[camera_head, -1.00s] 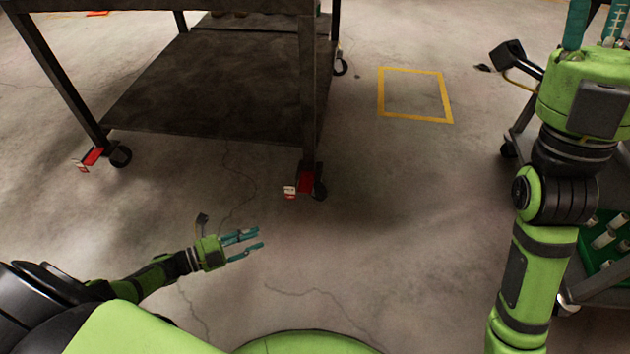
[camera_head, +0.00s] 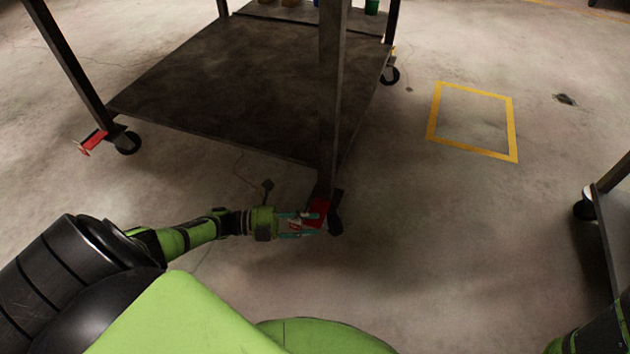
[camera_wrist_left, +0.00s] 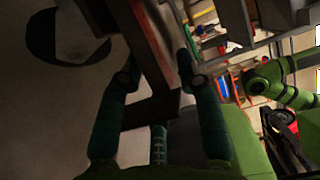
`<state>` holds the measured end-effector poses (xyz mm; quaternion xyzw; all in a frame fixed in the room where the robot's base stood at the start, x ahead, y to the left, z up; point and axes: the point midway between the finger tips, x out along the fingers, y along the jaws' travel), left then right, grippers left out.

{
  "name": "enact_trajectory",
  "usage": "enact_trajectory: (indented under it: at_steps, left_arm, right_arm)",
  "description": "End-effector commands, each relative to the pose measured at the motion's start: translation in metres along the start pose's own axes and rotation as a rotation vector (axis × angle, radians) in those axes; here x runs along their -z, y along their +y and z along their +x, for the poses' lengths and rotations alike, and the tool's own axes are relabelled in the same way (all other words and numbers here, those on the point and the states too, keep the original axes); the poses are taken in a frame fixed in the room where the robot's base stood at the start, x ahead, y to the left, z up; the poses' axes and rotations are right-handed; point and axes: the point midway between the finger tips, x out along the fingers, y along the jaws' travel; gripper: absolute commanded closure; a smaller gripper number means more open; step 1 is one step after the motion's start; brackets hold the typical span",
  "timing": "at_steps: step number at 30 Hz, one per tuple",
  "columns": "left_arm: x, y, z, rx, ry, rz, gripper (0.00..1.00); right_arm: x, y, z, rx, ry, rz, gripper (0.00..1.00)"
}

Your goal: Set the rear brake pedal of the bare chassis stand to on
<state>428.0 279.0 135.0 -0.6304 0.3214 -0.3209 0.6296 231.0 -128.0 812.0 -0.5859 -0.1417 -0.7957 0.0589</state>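The dark metal stand (camera_head: 240,95) has a bare lower shelf and casters on its legs. A red pedal (camera_head: 318,207) sits at the near right caster in the head view. My left gripper (camera_head: 308,225) is at this pedal, with its teal fingers apart on either side of it. In the left wrist view the fingers (camera_wrist_left: 158,72) are spread, with a dark reddish bar (camera_wrist_left: 150,111) between them. I cannot tell whether they touch it, nor clearly how the pedal is tilted. My right gripper is not visible in the head view.
Another red pedal (camera_head: 91,142) is at the left caster. A yellow floor outline (camera_head: 515,130) lies to the right. A dark cart (camera_head: 606,235) stands at the right edge. The floor between it and the stand is clear.

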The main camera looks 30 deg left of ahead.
Motion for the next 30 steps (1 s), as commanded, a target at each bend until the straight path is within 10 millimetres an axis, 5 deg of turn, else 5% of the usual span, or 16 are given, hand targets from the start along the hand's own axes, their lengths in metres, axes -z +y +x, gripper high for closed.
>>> enact_trajectory:
  at_steps: [13, 16, 30]
  left_arm:
    - [0.000, 0.000, 0.015, 0.000, 0.000, -0.001, 0.65]
    - [0.000, 0.000, 0.015, 0.000, 0.000, -0.001, 1.00]
    - [0.002, 0.008, 0.018, 0.023, -0.001, 0.054, 1.00]
  right_arm:
    - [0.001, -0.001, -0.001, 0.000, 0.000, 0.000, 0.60]
    - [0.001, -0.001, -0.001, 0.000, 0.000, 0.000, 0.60]
    - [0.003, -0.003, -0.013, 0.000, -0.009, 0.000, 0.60]
